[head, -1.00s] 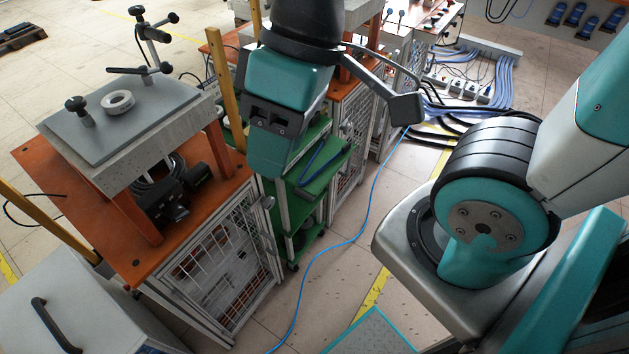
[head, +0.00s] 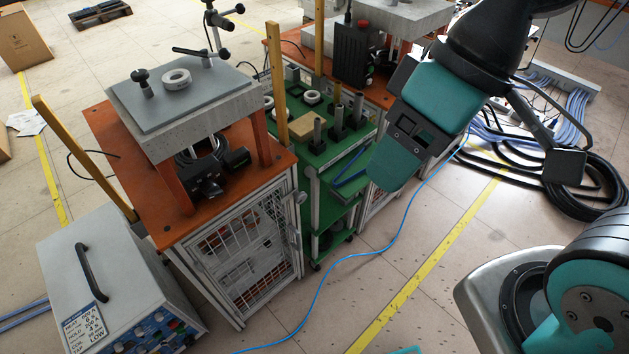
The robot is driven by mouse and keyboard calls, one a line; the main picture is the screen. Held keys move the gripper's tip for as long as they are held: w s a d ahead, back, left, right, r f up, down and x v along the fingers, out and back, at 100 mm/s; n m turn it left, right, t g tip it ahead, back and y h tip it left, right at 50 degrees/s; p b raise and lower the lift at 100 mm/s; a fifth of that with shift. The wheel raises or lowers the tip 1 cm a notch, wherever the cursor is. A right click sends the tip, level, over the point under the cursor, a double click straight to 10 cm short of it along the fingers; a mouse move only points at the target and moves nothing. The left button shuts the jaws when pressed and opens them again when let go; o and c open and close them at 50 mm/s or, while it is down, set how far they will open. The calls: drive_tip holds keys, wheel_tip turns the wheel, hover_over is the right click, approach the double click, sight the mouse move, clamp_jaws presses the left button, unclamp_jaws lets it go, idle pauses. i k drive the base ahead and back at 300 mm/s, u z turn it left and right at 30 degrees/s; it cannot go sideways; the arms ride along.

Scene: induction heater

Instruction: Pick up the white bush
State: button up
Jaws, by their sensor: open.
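Two more pale rings stand on the green cart; one is a white ring (head: 311,97) among dark posts. I cannot tell from looks alone which ring is the white bush. My gripper (head: 396,168) hangs at the upper right, teal and black, in front of the cart's right side. It is open, holds nothing visible, and is well apart from all the rings. Its fingertips are not clearly seen.
Black clamp posts (head: 145,85) stand on the plate beside the ring. Yellow posts (head: 280,85) rise by the benches. A grey box with a handle (head: 110,285) sits at lower left. A blue cable (head: 330,262) crosses the floor. Open floor lies at the front middle.

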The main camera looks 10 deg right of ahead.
sight(178, 82)
drive_tip(key=u, duration=0.25)
drive_tip(key=i, duration=1)
drive_tip(key=u, duration=0.75)
